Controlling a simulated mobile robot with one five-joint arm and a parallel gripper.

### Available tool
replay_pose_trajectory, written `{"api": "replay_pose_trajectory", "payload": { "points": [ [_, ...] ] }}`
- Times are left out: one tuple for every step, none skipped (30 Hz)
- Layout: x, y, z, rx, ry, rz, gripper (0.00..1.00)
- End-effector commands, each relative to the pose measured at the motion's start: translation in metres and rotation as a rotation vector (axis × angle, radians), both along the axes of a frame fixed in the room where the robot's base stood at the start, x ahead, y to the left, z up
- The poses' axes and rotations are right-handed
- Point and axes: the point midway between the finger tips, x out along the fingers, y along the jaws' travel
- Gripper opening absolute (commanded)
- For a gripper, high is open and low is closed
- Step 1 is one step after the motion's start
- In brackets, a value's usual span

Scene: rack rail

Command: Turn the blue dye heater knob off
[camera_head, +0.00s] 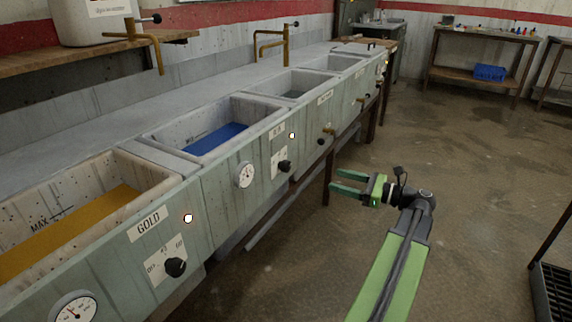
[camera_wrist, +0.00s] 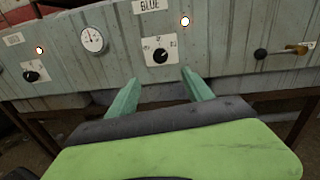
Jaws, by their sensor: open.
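The blue dye heater knob (camera_head: 285,166) is a black knob on a white dial plate on the front of the trough with blue dye (camera_head: 215,138). In the wrist view the same knob (camera_wrist: 160,56) sits below a BLUE label (camera_wrist: 150,5), ahead of my gripper and between its fingers in the picture. A small lit white lamp (camera_wrist: 185,21) is to the upper right of it. My gripper (camera_head: 348,182) is open and empty, out in front of the trough row, apart from the knob. In the wrist view its two green fingers (camera_wrist: 155,90) point toward the panel.
The gold trough's knob (camera_head: 176,267) and lamp (camera_head: 188,218) are nearer on the left. A round gauge (camera_head: 243,175) is left of the blue knob. A brass tap (camera_wrist: 300,48) sticks out at right. The floor beside the troughs is clear.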

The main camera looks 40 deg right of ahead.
Motion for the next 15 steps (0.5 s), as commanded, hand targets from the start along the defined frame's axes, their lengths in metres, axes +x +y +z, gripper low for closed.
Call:
{"api": "replay_pose_trajectory", "payload": {
  "points": [
    [-0.001, 0.000, 0.000, 0.000, 0.000, -0.001, 0.59],
    [-0.001, -0.001, 0.000, 0.000, 0.000, -0.002, 0.59],
    [-0.001, -0.001, 0.000, 0.000, 0.000, -0.003, 0.59],
    [0.000, -0.001, 0.000, 0.000, 0.000, -0.004, 0.59],
    [0.002, 0.000, 0.000, 0.000, 0.000, -0.006, 0.59],
    [0.006, 0.001, 0.000, 0.000, 0.000, -0.007, 0.59],
    [0.009, 0.002, 0.000, 0.000, 0.000, -0.007, 0.59],
    [0.014, 0.003, 0.000, 0.000, 0.000, -0.007, 0.59],
    [0.022, 0.006, 0.000, 0.000, 0.000, -0.008, 0.59],
    [0.028, 0.007, 0.000, 0.000, 0.000, -0.009, 0.59],
    [0.035, 0.009, 0.000, 0.000, 0.000, -0.009, 0.59],
    [0.044, 0.012, 0.000, 0.000, 0.000, -0.010, 0.59],
    [0.051, 0.014, 0.000, 0.000, 0.000, -0.010, 0.59],
    [0.058, 0.016, 0.000, 0.000, 0.000, -0.011, 0.59],
    [0.067, 0.018, 0.000, 0.000, 0.000, -0.012, 0.59]
  ]
}}
